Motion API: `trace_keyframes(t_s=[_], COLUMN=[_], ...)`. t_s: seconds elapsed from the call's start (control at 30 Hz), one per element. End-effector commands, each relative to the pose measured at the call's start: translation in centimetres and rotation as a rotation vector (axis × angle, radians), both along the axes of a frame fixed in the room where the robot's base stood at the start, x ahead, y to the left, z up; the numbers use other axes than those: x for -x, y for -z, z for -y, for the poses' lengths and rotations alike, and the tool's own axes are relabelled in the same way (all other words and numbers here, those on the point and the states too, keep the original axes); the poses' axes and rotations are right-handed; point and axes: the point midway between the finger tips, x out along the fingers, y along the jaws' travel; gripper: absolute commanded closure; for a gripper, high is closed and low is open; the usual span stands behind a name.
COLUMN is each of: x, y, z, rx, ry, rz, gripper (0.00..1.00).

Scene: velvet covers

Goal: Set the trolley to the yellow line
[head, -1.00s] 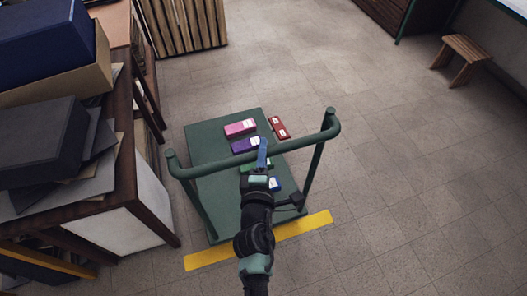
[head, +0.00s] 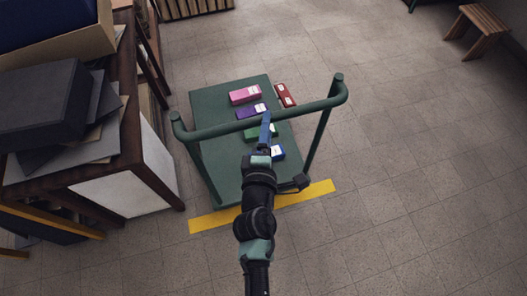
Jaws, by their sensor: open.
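The trolley (head: 228,165) is a green flat platform with a raised tubular push handle (head: 215,130) at its near end. Its near edge lies at or just over the yellow line (head: 317,191), a strip on the floor that runs out to both sides of it; part of the strip is hidden by the trolley and my arm. My gripper (head: 265,127) has blue fingers and is open at the middle of the handle bar. I cannot tell whether the bar sits between the fingers. Pink (head: 245,94), purple (head: 251,111), green (head: 262,131) and blue (head: 277,152) boxes lie on the platform.
A red box (head: 285,95) is at the platform's right edge; I cannot tell whether it overhangs or lies on the floor. A table with stacked dark boxes (head: 50,105) stands close on the left. A wooden stool (head: 478,30) is far right. Floor on the right is clear.

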Motion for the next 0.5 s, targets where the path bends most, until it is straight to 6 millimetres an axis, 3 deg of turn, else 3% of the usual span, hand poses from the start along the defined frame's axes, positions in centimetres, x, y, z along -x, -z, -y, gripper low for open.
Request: trace_keyframes(t_s=[0.2,0.5], x=[4.4,8.1], y=[-0.5,-1.3], z=[-0.3,-0.7], rx=[0.0,0.001], ry=[0.0,0.001], rz=[-0.003,-0.002], gripper=[0.38,0.38])
